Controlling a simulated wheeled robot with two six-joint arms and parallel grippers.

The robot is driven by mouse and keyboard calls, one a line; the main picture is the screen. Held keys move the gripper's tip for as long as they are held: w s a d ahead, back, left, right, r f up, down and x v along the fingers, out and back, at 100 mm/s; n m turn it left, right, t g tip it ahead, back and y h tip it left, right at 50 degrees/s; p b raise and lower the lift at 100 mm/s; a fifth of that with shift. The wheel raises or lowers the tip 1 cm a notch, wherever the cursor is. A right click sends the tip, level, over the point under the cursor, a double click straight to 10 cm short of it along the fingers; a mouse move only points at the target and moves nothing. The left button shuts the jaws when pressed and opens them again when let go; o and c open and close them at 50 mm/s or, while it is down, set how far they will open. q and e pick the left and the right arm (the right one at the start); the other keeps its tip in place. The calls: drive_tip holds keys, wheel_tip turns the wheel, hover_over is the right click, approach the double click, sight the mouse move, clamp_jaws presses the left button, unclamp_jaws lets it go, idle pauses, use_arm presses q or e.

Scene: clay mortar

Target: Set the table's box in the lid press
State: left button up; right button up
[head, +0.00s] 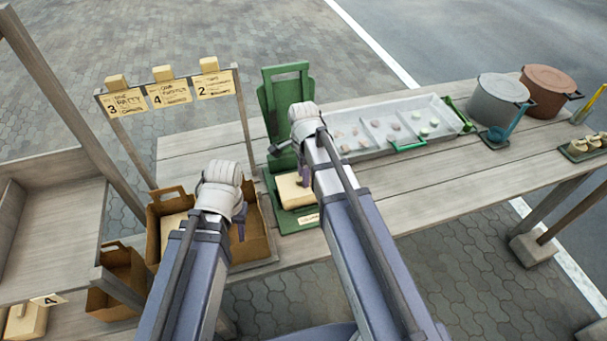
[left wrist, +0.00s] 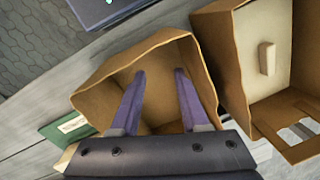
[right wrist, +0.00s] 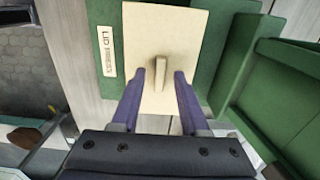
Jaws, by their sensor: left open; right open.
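A pale box (head: 292,190) sits on the base of the green lid press (head: 284,90). In the right wrist view its cream top (right wrist: 189,30) shows a small raised grip and lies flat on the green base, beside a "LID PRESS" label (right wrist: 107,52). My right gripper (head: 304,172) is open over this box, its fingers (right wrist: 160,85) on either side of the raised grip with gaps. My left gripper (head: 240,222) is open over a brown open-topped carton (head: 256,238). In the left wrist view its fingers (left wrist: 156,95) reach into that carton (left wrist: 95,100), which looks empty.
A second brown carton (head: 166,212) with a pale lidded box inside stands left of the first. A divided tray (head: 385,128), a grey pot (head: 497,100) and a brown pot (head: 547,90) stand to the right. An order rail (head: 170,82) with cards stands behind the cartons.

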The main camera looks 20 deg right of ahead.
wheel_tip(320, 180, up, 12)
drive_tip(key=p, duration=1.1)
drive_tip(key=s+a+n, duration=0.5)
drive_tip(key=s+n, duration=0.2)
drive_tip(key=n, duration=0.3)
drive_tip(key=s+a+n+h, duration=0.1)
drive_tip(key=s+a+n, duration=0.4)
drive_tip(key=n, duration=0.6)
drive_tip(key=shift+s+a+f, duration=0.15)
drive_tip(key=shift+s+a, duration=0.1)
drive_tip(key=shift+s, duration=0.9)
